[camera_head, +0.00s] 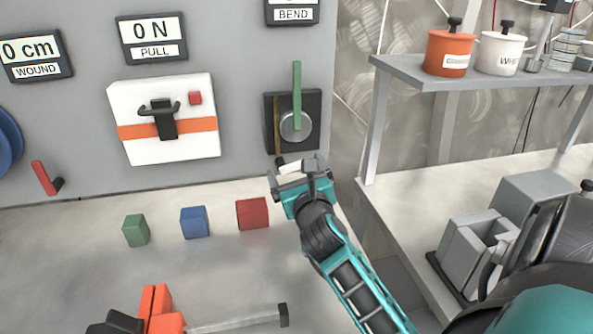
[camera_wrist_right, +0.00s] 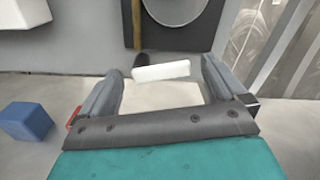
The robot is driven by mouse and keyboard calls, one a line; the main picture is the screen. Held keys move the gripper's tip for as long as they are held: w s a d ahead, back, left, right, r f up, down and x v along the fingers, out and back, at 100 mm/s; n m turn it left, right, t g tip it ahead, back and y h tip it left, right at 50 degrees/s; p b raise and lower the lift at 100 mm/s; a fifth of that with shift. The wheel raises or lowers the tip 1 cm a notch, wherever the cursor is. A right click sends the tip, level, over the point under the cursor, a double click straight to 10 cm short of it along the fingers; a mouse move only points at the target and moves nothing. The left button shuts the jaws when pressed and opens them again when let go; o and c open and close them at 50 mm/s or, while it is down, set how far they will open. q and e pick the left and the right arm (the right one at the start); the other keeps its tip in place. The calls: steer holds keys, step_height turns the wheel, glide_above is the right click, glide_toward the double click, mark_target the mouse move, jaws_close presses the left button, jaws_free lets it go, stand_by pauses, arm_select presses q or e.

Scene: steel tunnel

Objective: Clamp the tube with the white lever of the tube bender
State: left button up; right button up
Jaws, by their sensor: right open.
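The tube bender (camera_head: 273,112) is a black plate on the grey wall panel, with a round silver disc (camera_head: 296,126), an upright green lever (camera_head: 297,88) and a thin brown-gold tube (camera_head: 278,126) left of the disc. The white lever (camera_head: 289,169) sits below the plate, partly hidden by my right gripper. My right gripper (camera_head: 299,174) is open just under the bender. In the right wrist view, the white lever (camera_wrist_right: 161,72) lies crosswise between my spread fingertips, apart from both. A dark pivot shows at its left end. My left gripper is not in view.
Green (camera_head: 136,230), blue (camera_head: 194,222) and red (camera_head: 252,213) blocks stand on the table left of my right gripper. A white box with an orange stripe (camera_head: 138,148) and a red crank (camera_head: 43,177) are on the panel. A shelf (camera_head: 410,73) with pots stands at the right.

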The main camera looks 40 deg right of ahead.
steer(key=shift+c, duration=0.4)
steer(key=c, duration=0.9)
steer(key=shift+d+f+m+p, duration=0.15)
steer(key=shift+m+p, duration=0.1)
steer(key=shift+m, duration=0.5)
steer(key=shift+d+f+m+p, duration=0.15)
steer(key=shift+m+p, duration=0.1)
steer(key=shift+m, duration=0.5)
steer(key=shift+a, duration=0.1)
steer(key=o, duration=1)
steer(key=shift+a, duration=0.15)
